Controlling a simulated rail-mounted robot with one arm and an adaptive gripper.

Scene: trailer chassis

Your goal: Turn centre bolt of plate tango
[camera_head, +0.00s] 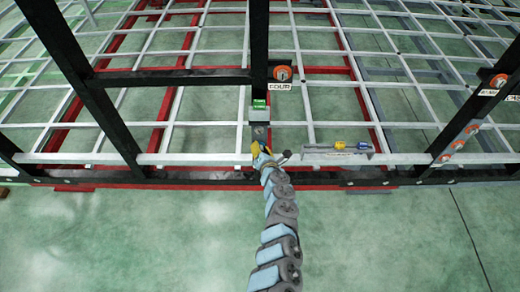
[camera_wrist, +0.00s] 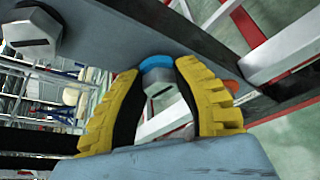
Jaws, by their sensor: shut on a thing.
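In the wrist view a grey plate (camera_wrist: 120,30) runs diagonally across the top. A grey bolt with a blue collar (camera_wrist: 158,80) sits at the plate's lower edge, between the two yellow fingers of my gripper (camera_wrist: 168,68), which is shut on it. Another grey bolt (camera_wrist: 30,32) is on the plate at the left, and an orange piece (camera_wrist: 232,87) shows just right of the fingers. In the head view my gripper (camera_head: 258,150) is at the frame, just below a small grey block with a green top (camera_head: 260,108). I cannot read the name tango on any plate.
A black upright (camera_head: 259,45) rises behind the gripper, and a slanted black beam (camera_head: 85,85) stands at the left. An orange round piece with a label (camera_head: 282,74) is close by at the right. A shelf with yellow and blue items (camera_head: 335,154) is right of the gripper.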

